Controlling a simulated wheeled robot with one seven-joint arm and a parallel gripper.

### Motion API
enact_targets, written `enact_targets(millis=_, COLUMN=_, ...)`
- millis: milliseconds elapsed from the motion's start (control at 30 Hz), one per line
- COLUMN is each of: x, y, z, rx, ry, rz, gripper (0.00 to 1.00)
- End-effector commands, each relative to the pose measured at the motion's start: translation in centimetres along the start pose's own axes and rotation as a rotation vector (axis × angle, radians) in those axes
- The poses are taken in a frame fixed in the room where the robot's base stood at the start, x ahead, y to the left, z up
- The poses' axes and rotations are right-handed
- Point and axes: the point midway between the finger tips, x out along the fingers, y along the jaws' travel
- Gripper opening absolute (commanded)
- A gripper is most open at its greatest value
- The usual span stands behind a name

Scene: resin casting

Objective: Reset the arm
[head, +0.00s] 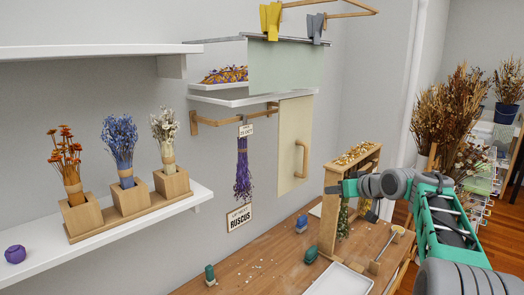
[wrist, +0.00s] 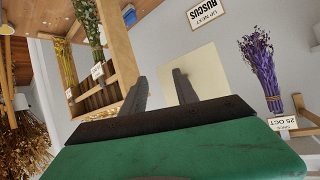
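My arm reaches in from the right in the head view, with green links and grey joints. My gripper (head: 338,188) is at its left end, held above the worktable and in front of the wooden drying rack (head: 328,226). In the wrist view my gripper (wrist: 159,80) shows two dark fingers set apart, with nothing between them. The wrist picture is upside down.
The wooden worktable (head: 240,268) holds a white tray (head: 340,280), a blue object (head: 301,224) and a green one (head: 210,275). A white shelf (head: 30,263) with dried-flower vases is at left. Purple flowers (head: 243,172) hang on the wall. Open air lies left of my gripper.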

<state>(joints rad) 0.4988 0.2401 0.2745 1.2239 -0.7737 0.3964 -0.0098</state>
Motion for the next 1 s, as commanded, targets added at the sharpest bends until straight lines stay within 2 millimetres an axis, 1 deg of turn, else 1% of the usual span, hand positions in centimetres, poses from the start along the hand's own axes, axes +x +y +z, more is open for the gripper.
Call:
enact_targets(millis=33, x=0.6, y=1.2, z=4.2, rx=0.059, ry=-0.095, rz=0.034, gripper=0.36)
enact_targets(millis=67, x=0.7, y=1.8, z=6.8, rx=0.094, ry=-0.156, rz=0.057, gripper=0.36)
enact_targets(millis=100, x=0.4, y=2.4, z=10.2, rx=0.142, ry=-0.238, rz=0.091, gripper=0.36)
enact_targets(millis=167, x=-0.8, y=2.7, z=15.4, rx=0.214, ry=-0.362, rz=0.140, gripper=0.36)
enact_targets(millis=200, x=-1.9, y=2.5, z=18.7, rx=0.259, ry=-0.443, rz=0.172, gripper=0.36)
enact_targets(millis=233, x=-3.0, y=1.9, z=21.1, rx=0.290, ry=-0.505, rz=0.194, gripper=0.36)
enact_targets(millis=267, x=-4.1, y=1.2, z=23.4, rx=0.320, ry=-0.565, rz=0.215, gripper=0.36)
enact_targets(millis=300, x=-5.8, y=0.0, z=26.2, rx=0.354, ry=-0.641, rz=0.242, gripper=0.36)
enact_targets(millis=367, x=-8.5, y=-2.2, z=30.0, rx=0.394, ry=-0.744, rz=0.278, gripper=0.36)
enact_targets(millis=400, x=-10.3, y=-3.8, z=32.0, rx=0.412, ry=-0.802, rz=0.300, gripper=0.36)
enact_targets(millis=467, x=-13.0, y=-6.3, z=34.8, rx=0.429, ry=-0.874, rz=0.331, gripper=0.36)
enact_targets(millis=500, x=-14.8, y=-8.0, z=36.4, rx=0.431, ry=-0.911, rz=0.349, gripper=0.36)
enact_targets(millis=600, x=-18.0, y=-11.8, z=39.0, rx=0.392, ry=-0.934, rz=0.378, gripper=0.36)
enact_targets(millis=667, x=-18.9, y=-13.8, z=39.1, rx=0.344, ry=-0.911, rz=0.367, gripper=0.36)
enact_targets(millis=700, x=-19.2, y=-15.0, z=38.6, rx=0.305, ry=-0.883, rz=0.349, gripper=0.36)
enact_targets(millis=733, x=-19.2, y=-15.7, z=37.9, rx=0.276, ry=-0.855, rz=0.338, gripper=0.36)
enact_targets(millis=767, x=-19.2, y=-16.4, z=36.7, rx=0.247, ry=-0.820, rz=0.327, gripper=0.36)
enact_targets(millis=800, x=-19.2, y=-17.2, z=35.1, rx=0.211, ry=-0.775, rz=0.312, gripper=0.36)
enact_targets(millis=867, x=-19.1, y=-18.5, z=33.6, rx=0.166, ry=-0.731, rz=0.287, gripper=0.36)
enact_targets(millis=900, x=-19.1, y=-19.2, z=33.1, rx=0.142, ry=-0.715, rz=0.270, gripper=0.36)
enact_targets(millis=1000, x=-18.8, y=-20.0, z=33.1, rx=0.119, ry=-0.721, rz=0.251, gripper=0.36)
